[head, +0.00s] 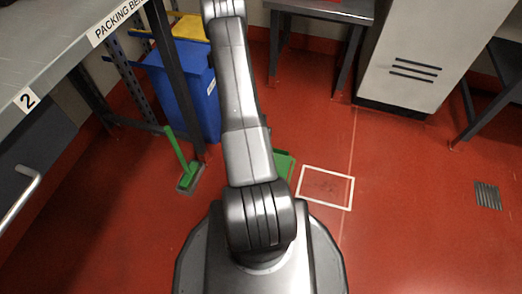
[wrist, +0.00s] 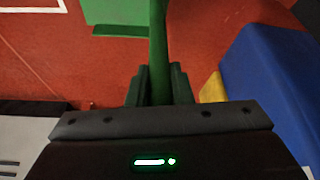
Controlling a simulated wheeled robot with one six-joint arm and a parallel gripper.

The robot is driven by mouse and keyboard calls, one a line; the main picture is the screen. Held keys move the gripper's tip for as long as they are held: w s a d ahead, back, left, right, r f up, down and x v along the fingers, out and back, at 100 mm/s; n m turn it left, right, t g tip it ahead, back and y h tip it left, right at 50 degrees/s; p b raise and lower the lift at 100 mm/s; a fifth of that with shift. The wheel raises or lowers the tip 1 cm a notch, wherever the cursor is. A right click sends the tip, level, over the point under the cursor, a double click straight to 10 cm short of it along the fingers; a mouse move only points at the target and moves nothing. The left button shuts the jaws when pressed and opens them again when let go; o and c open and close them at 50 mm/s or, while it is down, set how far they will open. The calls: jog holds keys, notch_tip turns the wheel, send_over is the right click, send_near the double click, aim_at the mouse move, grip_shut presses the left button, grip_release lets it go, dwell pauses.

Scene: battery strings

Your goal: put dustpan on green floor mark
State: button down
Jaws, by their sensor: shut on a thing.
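The green dustpan (head: 284,164) shows in part in the head view, just right of my arm, which hides the rest. In the wrist view its green handle (wrist: 158,45) runs up the middle, with part of the flat green pan (wrist: 112,11) at the top. My gripper (wrist: 159,82) is shut on the handle; in the head view the arm hides it. I cannot tell the pan's height above the floor. No green floor mark can be made out; a white rectangular outline (head: 325,168) lies on the red floor right of the dustpan.
A grey cabinet (head: 415,55) is at the back right. A drain grate (head: 488,195) lies far right.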

jog(key=shift+f+b, duration=0.75)
jog(key=shift+f, duration=1.45)
jog(key=c, duration=1.3)
grip_release()
jog(key=p+v, duration=0.3)
jog(key=v, duration=0.9)
